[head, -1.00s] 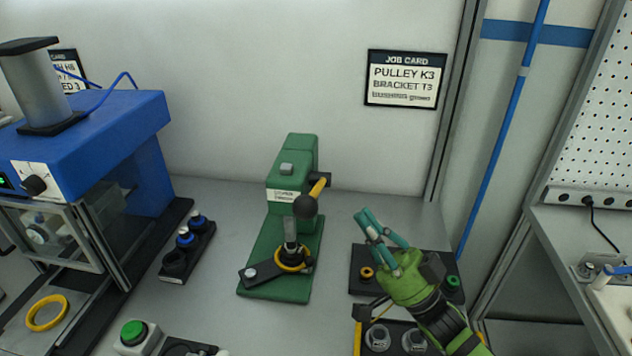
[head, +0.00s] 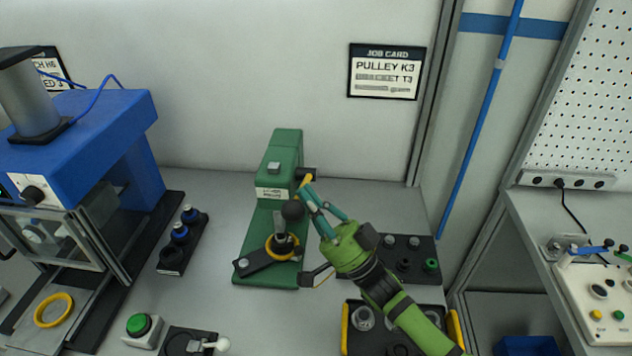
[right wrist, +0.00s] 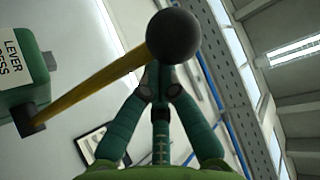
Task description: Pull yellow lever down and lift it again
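The yellow lever (head: 306,181) sticks out from the right side of the green lever press (head: 281,160) and ends in a black ball knob (head: 292,210). My right gripper (head: 309,195), green with teal fingers, is just right of the knob, close to the lever. In the right wrist view, the yellow lever (right wrist: 95,84) runs from the press (right wrist: 20,75) up to the knob (right wrist: 174,36). The knob overlaps the fingertips there, so contact and finger gap are unclear. My left gripper is out of view.
A black part tray (head: 415,243) lies beneath my right arm, with a yellow-edged tray (head: 346,325) nearer. A black holder (head: 185,238) and a blue machine (head: 120,110) stand left. The bench behind the press is clear.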

